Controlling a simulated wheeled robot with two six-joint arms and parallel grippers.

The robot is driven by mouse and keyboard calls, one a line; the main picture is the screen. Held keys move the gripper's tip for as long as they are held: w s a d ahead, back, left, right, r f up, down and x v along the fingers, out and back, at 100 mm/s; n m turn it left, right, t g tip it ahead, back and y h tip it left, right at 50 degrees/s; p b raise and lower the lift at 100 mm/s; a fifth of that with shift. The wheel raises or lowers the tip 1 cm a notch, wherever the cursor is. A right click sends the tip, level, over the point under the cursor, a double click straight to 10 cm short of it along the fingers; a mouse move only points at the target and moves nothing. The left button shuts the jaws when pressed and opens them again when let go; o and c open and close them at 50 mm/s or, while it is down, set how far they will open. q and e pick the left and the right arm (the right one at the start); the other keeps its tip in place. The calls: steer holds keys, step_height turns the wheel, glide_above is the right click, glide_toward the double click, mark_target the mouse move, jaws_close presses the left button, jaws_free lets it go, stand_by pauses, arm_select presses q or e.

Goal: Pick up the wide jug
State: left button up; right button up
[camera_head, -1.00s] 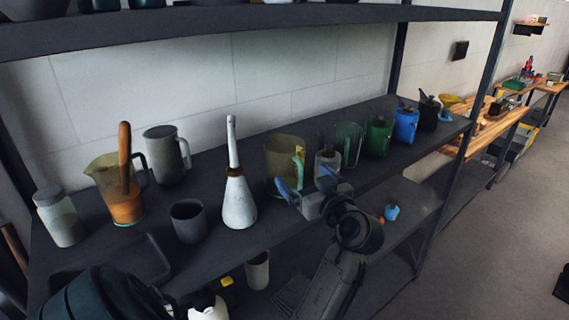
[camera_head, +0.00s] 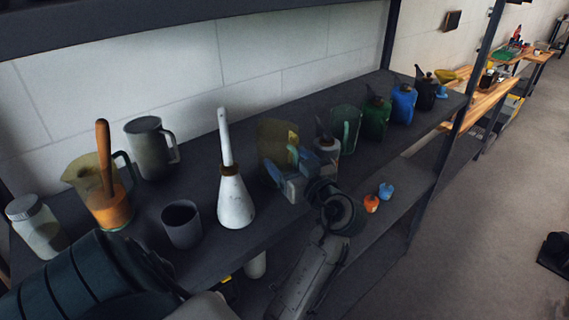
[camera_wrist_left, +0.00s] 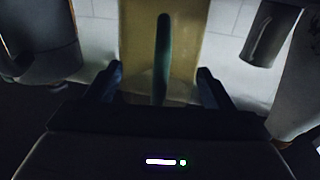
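The wide jug appears to be the translucent yellow jug (camera_head: 278,140) on the dark shelf, right of the white long-necked flask. Its body also fills the upper middle of the left wrist view (camera_wrist_left: 190,50). Its green handle (camera_wrist_left: 162,60) stands between the fingers of my left gripper (camera_wrist_left: 160,88). The gripper is open, with a gap on each side of the handle. In the head view my left gripper (camera_head: 298,162) is right in front of the jug and hides its lower part. My right gripper is not in view.
The white flask (camera_head: 235,200) stands close on the left, beside a grey cup (camera_head: 182,225). A white-and-dark container (camera_head: 327,145) and a green jug (camera_head: 346,125) stand close on the right. An amber jug (camera_head: 105,205) holds a wooden-handled tool. Small orange (camera_head: 371,204) and blue items lie on the lower shelf.

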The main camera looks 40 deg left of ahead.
arm_select(q)
steer(key=shift+a+f, duration=0.1)
steer(key=c, duration=0.4)
steer(key=shift+w+a+f, duration=0.1)
steer(key=shift+a, duration=0.15)
steer(key=c, duration=0.3)
steer(key=shift+a+f, duration=0.1)
steer(key=shift+a, duration=0.05)
steer(key=c, duration=0.4)
steer(key=shift+w, duration=0.1)
steer(key=c, duration=0.3)
jaws_close()
steer(key=shift+d, duration=0.2)
steer(key=shift+a, duration=0.1)
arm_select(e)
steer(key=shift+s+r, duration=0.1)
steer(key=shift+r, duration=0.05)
